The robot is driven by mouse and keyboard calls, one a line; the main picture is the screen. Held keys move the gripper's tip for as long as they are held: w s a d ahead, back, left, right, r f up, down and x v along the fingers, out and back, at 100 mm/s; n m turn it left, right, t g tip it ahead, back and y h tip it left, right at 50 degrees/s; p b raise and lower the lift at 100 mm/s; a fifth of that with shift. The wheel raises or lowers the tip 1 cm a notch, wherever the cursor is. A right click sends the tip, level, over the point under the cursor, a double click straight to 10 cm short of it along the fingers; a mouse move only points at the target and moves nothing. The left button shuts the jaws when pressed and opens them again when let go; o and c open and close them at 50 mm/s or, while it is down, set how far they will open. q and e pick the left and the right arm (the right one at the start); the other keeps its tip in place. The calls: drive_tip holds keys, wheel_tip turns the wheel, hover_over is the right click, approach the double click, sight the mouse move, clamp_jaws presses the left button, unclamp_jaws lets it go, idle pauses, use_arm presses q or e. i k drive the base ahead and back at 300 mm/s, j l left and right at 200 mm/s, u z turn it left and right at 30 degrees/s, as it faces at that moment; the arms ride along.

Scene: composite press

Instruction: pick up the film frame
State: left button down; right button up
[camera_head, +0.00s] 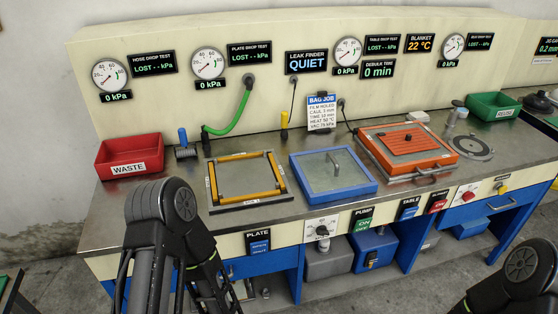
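A blue square frame (366,188) with a pale, clear-looking sheet and a grey bar handle lies flat on the bench, at the middle. It looks like the film frame. Left of it lies a dark-edged plate (222,188) with yellow strips around its bare metal middle. Right of it sits an orange frame (443,164) with a raised panel and a front handle. My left arm rises in front of the bench at lower left, and my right arm shows at the lower right corner. Neither arm touches the frame. I see no fingertips of either gripper.
A red waste bin (128,158) stands at the left and a green reuse bin (492,107) at the back right. A roller (184,150), a green hose (232,122) and a job card (321,113) are behind. Bare bench lies along the front edge.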

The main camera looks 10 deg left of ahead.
sight(337, 173)
drive_tip(key=i+l, duration=0.2)
drive_tip(key=l, duration=0.15)
drive_tip(key=i+l+u, duration=0.1)
drive_tip(key=l, duration=0.25)
drive_tip(key=i+l, duration=0.25)
drive_tip(key=l, duration=0.15)
drive_tip(key=i+l+u, duration=0.1)
drive_tip(key=l, duration=0.25)
drive_tip(key=i+l, duration=0.25)
drive_tip(key=l, duration=0.15)
drive_tip(key=i+l+u, duration=0.1)
drive_tip(key=l, duration=0.25)
